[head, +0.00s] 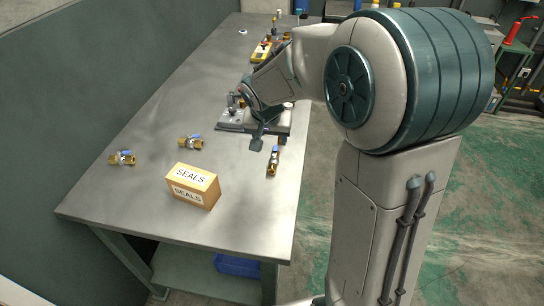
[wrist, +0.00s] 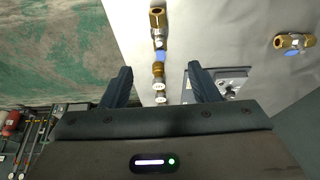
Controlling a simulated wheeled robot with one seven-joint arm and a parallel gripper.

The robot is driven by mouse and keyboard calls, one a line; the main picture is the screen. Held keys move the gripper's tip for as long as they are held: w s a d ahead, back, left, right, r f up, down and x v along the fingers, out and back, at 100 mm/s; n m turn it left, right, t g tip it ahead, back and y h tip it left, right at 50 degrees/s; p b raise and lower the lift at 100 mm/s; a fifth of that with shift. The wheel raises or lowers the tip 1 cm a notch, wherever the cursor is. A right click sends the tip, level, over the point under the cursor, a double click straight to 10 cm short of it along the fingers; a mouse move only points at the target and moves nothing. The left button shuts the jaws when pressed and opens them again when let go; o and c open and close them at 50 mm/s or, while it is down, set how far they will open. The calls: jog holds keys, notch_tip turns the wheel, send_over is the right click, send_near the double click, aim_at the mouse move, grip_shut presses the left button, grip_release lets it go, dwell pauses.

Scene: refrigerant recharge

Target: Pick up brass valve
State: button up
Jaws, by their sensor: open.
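Three brass valves with blue handles lie on the steel table. One valve (head: 273,161) is near the right edge, another (head: 190,142) is left of the middle, and a third (head: 122,158) is near the left edge. My gripper (head: 257,143) is open and just beyond the right-edge valve, apart from it. In the wrist view, my open fingers (wrist: 160,85) point toward a brass valve (wrist: 157,22) at the top middle. Another valve (wrist: 293,42) lies at the upper right. Small brass and white round parts (wrist: 159,87) show between the fingers; I cannot tell whether they touch anything.
A cardboard SEALS box (head: 193,187) stands near the table's front. A grey metal fixture (head: 232,124) sits beyond the gripper, partly hidden by my arm. A yellow device (head: 261,51) is farther back. The table's (head: 150,209) left and middle are mostly clear.

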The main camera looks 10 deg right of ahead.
aim_at(274, 154)
jog(key=x, duration=0.8)
jog(key=shift+w+f, duration=0.1)
jog(key=shift+p+x, duration=0.5)
jog(key=shift+x, duration=2.15)
jog(key=shift+w+d, duration=0.15)
jog(key=shift+w, duration=0.05)
jog(key=shift+c, duration=0.2)
grip_shut()
